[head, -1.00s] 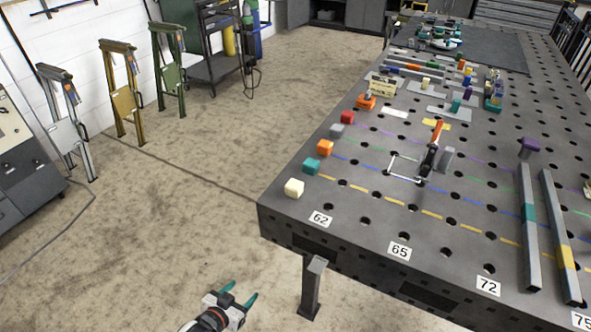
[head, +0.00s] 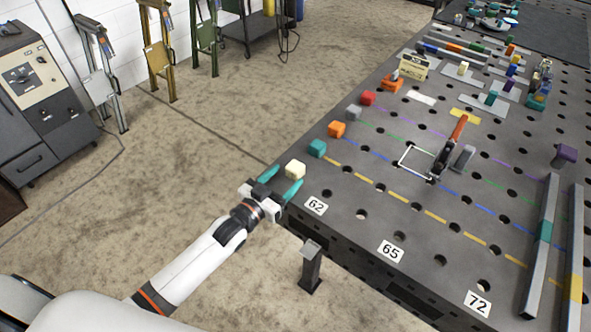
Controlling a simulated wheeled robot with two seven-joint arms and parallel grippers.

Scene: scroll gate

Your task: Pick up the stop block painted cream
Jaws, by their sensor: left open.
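The cream stop block (head: 295,170) sits at the table's near left corner, at the front end of a row of coloured blocks. My left gripper (head: 281,181) is open at that corner. Its teal fingertips lie to the left and right of the cream block in the picture, with the block just beyond and partly between them. I cannot tell whether a finger touches it. My right gripper is not in view.
A teal block (head: 317,148) stands close behind the cream one, then orange (head: 337,129), grey (head: 353,112) and red (head: 368,97) blocks. A toggle clamp (head: 447,150) stands farther right. The table top (head: 345,205) near label 62 is clear.

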